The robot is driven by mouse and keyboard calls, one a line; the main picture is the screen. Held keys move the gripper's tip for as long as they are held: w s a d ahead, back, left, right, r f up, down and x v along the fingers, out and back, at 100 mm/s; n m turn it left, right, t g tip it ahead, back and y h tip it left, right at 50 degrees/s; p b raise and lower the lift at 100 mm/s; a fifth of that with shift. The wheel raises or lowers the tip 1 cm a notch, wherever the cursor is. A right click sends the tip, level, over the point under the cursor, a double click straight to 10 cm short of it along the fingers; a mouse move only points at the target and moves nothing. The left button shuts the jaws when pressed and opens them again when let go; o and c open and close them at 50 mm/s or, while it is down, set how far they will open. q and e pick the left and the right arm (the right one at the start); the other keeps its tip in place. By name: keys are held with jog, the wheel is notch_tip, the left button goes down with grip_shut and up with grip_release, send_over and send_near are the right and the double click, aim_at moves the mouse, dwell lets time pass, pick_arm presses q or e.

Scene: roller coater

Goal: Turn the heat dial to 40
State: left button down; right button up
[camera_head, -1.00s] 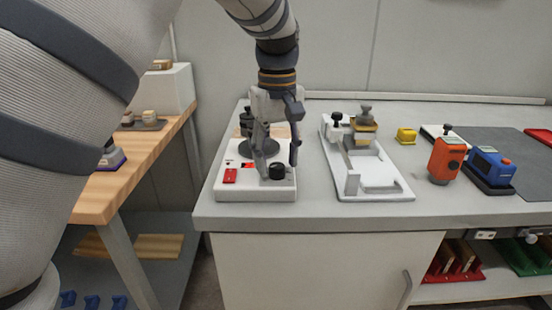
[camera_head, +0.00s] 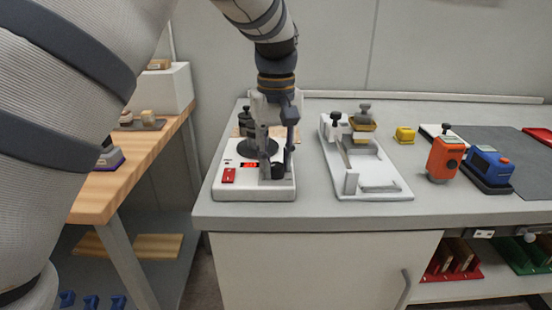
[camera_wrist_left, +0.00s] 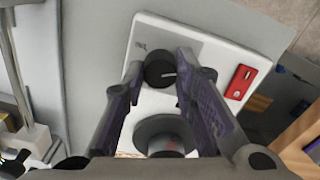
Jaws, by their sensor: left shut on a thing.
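The white hotplate unit (camera_head: 254,193) sits on the grey bench with a black round dial (camera_head: 279,170) at its front right. My left gripper (camera_head: 273,174) points down with its fingers on either side of the dial, shut on it. In the left wrist view the black dial (camera_wrist_left: 158,72) has a white pointer line and lies between the two fingertips of the left gripper (camera_wrist_left: 160,66). A small red-lit display (camera_head: 249,164) shows beside the dial, too small to read and partly hidden by a finger. My right gripper is not in view.
A red switch (camera_head: 228,175) is on the unit's front left, and a dark round plate (camera_head: 252,148) stands behind. A white fixture (camera_head: 372,182) stands just right. Orange (camera_head: 445,158) and blue (camera_head: 490,166) devices stand farther right. A wooden table (camera_head: 150,165) is left.

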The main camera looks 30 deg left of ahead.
aim_at(276, 165)
pick_arm(q)
jog(key=m, duration=1)
jog(key=shift+m, duration=0.3)
dwell(0.4)
jog(key=c, duration=1.3)
grip_release()
notch_tip(276, 165, up, 12)
jog(key=shift+r, duration=0.1)
